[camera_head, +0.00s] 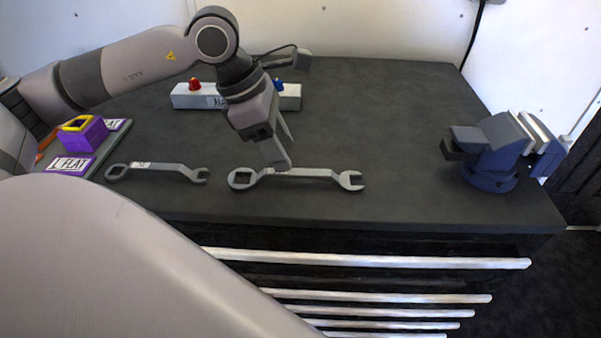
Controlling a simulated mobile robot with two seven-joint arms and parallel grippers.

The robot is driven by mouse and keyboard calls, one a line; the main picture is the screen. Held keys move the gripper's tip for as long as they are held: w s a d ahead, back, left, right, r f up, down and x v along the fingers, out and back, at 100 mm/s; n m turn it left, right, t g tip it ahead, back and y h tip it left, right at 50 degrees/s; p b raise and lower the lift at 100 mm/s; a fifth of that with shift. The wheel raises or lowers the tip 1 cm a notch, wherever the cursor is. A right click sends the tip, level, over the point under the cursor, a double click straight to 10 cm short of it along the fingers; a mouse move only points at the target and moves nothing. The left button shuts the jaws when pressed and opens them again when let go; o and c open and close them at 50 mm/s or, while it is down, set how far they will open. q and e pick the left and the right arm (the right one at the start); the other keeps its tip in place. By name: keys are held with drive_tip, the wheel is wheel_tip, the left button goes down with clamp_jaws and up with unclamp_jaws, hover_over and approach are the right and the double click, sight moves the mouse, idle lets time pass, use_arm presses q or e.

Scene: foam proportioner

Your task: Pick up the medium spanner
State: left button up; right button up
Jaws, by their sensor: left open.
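Two grey spanners lie flat on the dark bench top. The larger one (318,173) is near the middle front edge, with a ring end at left and an open jaw at right. The smaller one (158,168) lies to its left, with a small label on its handle. I cannot tell from size alone which is the medium spanner. My left gripper (281,155) is open and points down over the larger spanner's handle, near its ring end. Its fingertips overlap the handle in the picture; contact is unclear. My right gripper is not in view.
A white box (190,97) with red and blue knobs stands behind my left gripper. A purple block with a yellow top (82,134) and labelled plates (70,165) are at the left. A blue vise (490,160) stands at the right. The bench between is clear.

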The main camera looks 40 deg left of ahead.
sight(296, 171)
use_arm(q)
drive_tip(key=x, duration=0.5)
drive_tip(key=shift+d+p, duration=0.2)
drive_tip(key=shift+p, duration=0.2)
clamp_jaws()
drive_tip(key=shift+r, duration=0.15)
wheel_tip(296, 171, up, 20)
drive_tip(key=c, duration=0.9)
unclamp_jaws()
clamp_jaws()
